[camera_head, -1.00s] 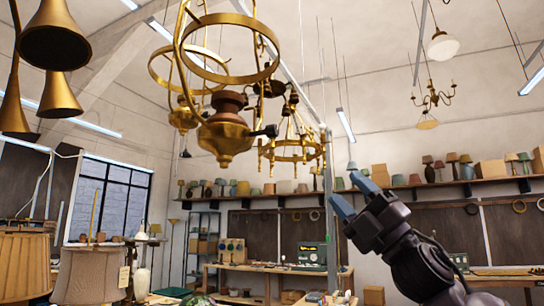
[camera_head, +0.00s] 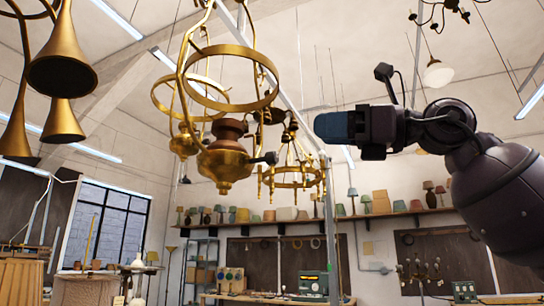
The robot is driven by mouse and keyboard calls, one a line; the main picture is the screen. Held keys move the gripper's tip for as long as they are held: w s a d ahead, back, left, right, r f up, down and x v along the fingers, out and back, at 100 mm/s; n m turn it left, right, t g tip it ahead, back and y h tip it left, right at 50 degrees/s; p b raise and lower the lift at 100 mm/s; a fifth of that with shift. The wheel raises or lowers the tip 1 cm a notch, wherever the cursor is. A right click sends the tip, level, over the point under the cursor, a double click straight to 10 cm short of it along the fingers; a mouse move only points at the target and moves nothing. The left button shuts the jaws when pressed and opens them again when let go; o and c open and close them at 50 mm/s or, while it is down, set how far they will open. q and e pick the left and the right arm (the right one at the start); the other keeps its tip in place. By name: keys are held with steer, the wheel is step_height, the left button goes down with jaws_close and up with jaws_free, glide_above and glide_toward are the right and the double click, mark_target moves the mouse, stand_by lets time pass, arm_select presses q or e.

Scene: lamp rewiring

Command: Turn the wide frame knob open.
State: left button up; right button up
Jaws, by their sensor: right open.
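A brass hanging lamp with a wide ring frame (camera_head: 191,84) hangs near the middle left. Its rounded brass font (camera_head: 225,165) sits below the ring. A small dark knob (camera_head: 269,158) sticks out from the font's right side. My right gripper (camera_head: 333,126) comes in from the right with blue fingertips pointing left. It is open and empty, to the right of the knob and a little higher in the picture, with a gap between them. The fingers overlap in this view, so the opening between them is hard to see. My left gripper is not in view.
A second brass ring lamp (camera_head: 158,98) and a candle-style brass chandelier (camera_head: 300,178) hang behind the lamp. Brass horns (camera_head: 62,66) hang at left. Lampshades (camera_head: 86,290) stand lower left. A shelf (camera_head: 300,222) and workbenches lie far back.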

mark_target(276, 155)
steer(key=w+a, duration=0.1)
steer(key=a, duration=0.2)
steer(key=w+a+f+h+p, duration=0.1)
steer(key=w+a, duration=0.1)
steer(key=a, duration=0.1)
steer(key=w+a+f+t+h+p, duration=0.1)
steer(key=w+a, duration=0.1)
steer(key=shift+w+a, duration=0.25)
steer(key=shift+a, duration=0.15)
steer(key=shift+w+a+f, duration=0.1)
steer(key=shift+w+a, duration=0.05)
steer(key=shift+a, duration=0.3)
steer(key=c, duration=0.9)
